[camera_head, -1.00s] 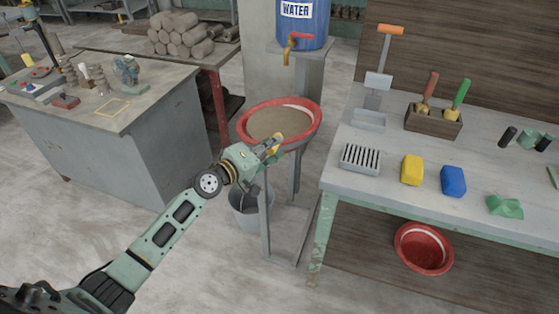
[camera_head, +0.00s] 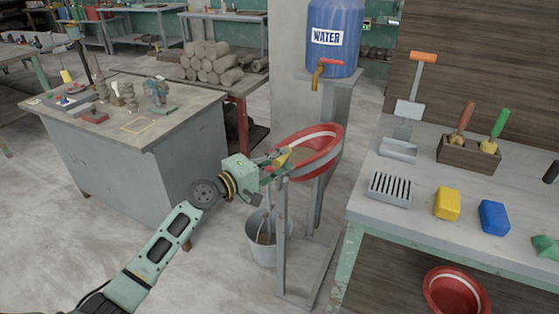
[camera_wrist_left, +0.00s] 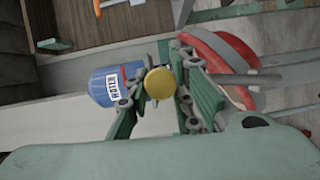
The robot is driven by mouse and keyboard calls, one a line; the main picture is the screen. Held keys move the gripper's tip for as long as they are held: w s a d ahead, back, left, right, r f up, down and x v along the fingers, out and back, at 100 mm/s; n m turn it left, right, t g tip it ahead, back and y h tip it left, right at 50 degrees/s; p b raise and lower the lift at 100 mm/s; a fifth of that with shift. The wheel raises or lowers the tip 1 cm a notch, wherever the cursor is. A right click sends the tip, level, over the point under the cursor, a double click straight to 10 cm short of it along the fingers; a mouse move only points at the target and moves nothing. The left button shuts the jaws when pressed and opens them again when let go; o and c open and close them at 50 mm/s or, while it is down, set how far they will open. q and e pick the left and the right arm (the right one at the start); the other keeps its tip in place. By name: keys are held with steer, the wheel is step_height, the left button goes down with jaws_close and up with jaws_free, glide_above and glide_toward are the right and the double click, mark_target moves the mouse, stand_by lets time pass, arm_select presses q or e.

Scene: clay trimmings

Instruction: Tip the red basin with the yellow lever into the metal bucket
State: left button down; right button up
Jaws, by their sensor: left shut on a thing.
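The red basin (camera_head: 318,160) sits on a grey metal stand and is tilted, its left side low and its right side high. Brown contents show inside near the low side. The yellow lever (camera_wrist_left: 159,84) is between the fingers of my left gripper (camera_head: 277,160), which is shut on it at the basin's left rim. The metal bucket (camera_head: 259,250) stands on the floor below the low side. A thin brown stream or strip shows over the bucket's mouth. My right gripper is not in view.
A blue water barrel (camera_head: 333,60) with a red tap stands behind the basin. A workbench (camera_head: 420,230) at right holds a grate, a yellow block, a blue block and tools. Another red basin (camera_head: 455,290) lies under it. A grey table (camera_head: 120,160) stands at left.

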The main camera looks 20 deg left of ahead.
arm_select(q)
steer(key=c, duration=1.8)
jaws_free()
steer(key=shift+w+a+r, duration=0.1)
steer(key=shift+a+r, duration=0.1)
steer(key=shift+r, duration=0.25)
steer(key=shift+o, duration=0.9)
steer(key=shift+d+f, duration=0.15)
steer(key=shift+f, duration=0.05)
steer(key=shift+s+a+f, duration=0.2)
steer(key=shift+s+a, duration=0.05)
steer(key=shift+s, duration=0.3)
steer(key=v, duration=1.1)
steer(key=shift+d+r, duration=0.1)
steer(key=shift+r, duration=0.05)
